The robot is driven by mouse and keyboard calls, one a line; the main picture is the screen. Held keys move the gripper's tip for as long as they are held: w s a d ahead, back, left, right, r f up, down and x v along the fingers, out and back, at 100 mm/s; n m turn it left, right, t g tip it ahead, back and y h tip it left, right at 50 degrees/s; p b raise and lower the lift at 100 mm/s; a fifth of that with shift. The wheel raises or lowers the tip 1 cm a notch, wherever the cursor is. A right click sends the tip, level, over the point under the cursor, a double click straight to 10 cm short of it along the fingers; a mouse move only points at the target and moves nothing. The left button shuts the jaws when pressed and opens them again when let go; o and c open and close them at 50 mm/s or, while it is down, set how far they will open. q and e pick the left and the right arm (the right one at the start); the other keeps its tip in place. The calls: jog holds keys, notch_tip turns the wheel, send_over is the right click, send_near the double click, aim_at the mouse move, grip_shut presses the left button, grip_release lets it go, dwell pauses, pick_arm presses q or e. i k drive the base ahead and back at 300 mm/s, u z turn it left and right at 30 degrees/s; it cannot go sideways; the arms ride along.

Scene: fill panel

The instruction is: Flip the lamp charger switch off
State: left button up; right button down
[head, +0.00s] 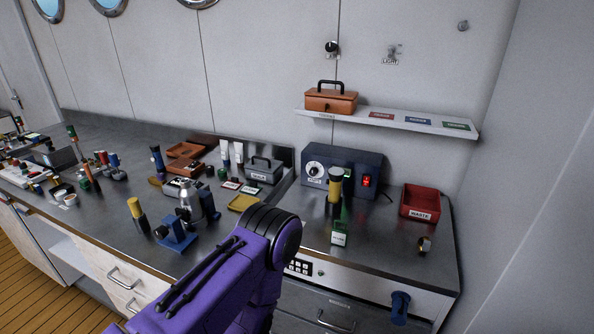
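A dark blue-grey box (341,168) stands at the back of the right counter, against the wall. Its front carries a white round dial (315,168) and a red switch (366,181) that looks lit. The lettering on the box is too small to read, so I cannot confirm that it is the lamp charger. A purple arm link of mine with a black joint reaches up from the bottom, in front of the counter edge. Neither gripper's fingers show.
A yellow-and-dark cylinder (334,190) stands before the box, with a green-and-white container (339,234) nearer. A red waste bin (420,203) is on the right. A shelf (401,121) with a brown toolbox (331,99) hangs above. The left counter is cluttered.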

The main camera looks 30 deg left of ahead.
aim_at(366, 179)
jog(key=u, duration=0.95)
jog(key=i, duration=1.05)
jog(key=u, duration=0.25)
